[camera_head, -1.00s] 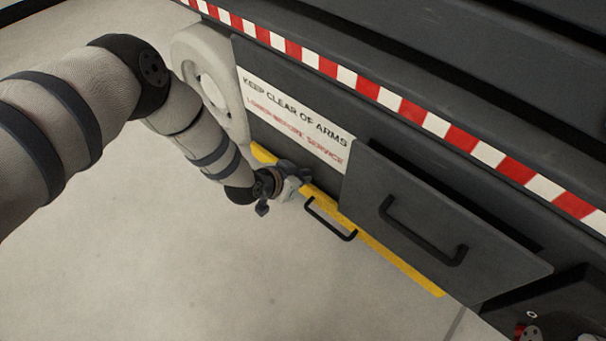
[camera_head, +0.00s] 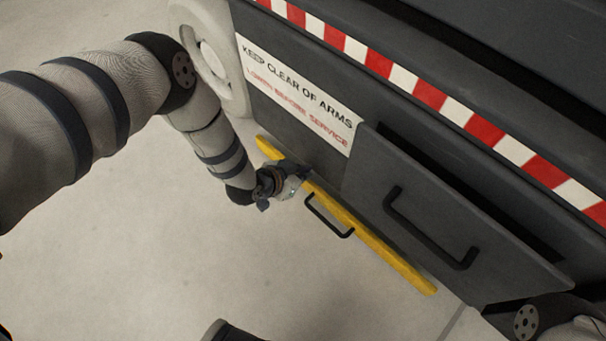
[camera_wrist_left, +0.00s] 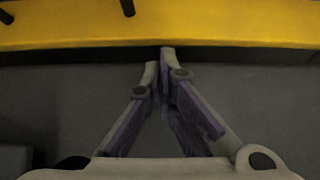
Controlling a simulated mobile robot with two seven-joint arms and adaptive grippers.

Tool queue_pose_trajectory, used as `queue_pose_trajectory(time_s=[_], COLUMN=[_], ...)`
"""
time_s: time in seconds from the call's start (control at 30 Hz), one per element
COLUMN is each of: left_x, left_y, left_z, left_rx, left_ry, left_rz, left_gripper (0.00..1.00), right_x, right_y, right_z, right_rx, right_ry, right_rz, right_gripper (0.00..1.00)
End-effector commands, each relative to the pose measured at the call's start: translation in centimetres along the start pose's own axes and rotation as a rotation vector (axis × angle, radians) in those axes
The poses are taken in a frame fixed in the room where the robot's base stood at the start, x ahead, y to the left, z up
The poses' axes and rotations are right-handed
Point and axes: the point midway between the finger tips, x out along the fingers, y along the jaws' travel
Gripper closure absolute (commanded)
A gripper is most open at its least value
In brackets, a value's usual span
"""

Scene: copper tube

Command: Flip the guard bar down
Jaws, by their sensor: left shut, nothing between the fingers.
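The guard bar (camera_head: 385,252) is a long yellow bar along the lower side of the dark machine, with a black handle (camera_head: 329,217) on it. My left gripper (camera_head: 299,176) is at the bar, left of the handle, in the head view. In the left wrist view the fingers (camera_wrist_left: 163,62) are shut with nothing between them. Their tips lie just short of the yellow bar (camera_wrist_left: 215,28), which crosses the top of the picture; whether they touch it I cannot tell. Part of the bar is hidden behind my left gripper. My right gripper is not in view.
A dark panel (camera_head: 370,175) with a large black handle (camera_head: 428,232) stands out from the machine to the right. A warning sign (camera_head: 296,92) and a red and white stripe (camera_head: 428,93) are above. Open pale floor (camera_head: 200,265) lies to the left.

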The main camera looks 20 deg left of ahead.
Motion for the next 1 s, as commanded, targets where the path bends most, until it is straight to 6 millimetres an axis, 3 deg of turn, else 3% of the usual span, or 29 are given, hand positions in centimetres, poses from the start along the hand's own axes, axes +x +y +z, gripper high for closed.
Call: queue_pose_trajectory(time_s=[0.03, 0.1, 0.3, 0.5, 1.0], left_x=[-1.5, -2.9, -7.7, -10.8, -11.6], left_y=[0.0, 0.1, 0.1, 0.1, 0.1], left_z=[-1.9, -3.0, -2.5, -2.2, -1.8], left_rx=[0.003, 0.003, 0.001, 0.001, 0.000], left_ry=[0.009, 0.008, 0.005, 0.004, 0.002], left_rz=[-0.002, -0.002, -0.001, -0.001, 0.000], left_gripper=[1.00, 1.00, 1.00, 1.00, 1.00], right_x=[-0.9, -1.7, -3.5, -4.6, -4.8], right_y=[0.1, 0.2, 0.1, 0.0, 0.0], right_z=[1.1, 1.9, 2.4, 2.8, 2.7], right_rx=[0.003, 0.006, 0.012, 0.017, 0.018], right_ry=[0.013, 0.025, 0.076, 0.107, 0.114], right_rz=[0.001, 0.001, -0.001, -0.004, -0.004], right_gripper=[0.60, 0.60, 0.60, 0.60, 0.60])
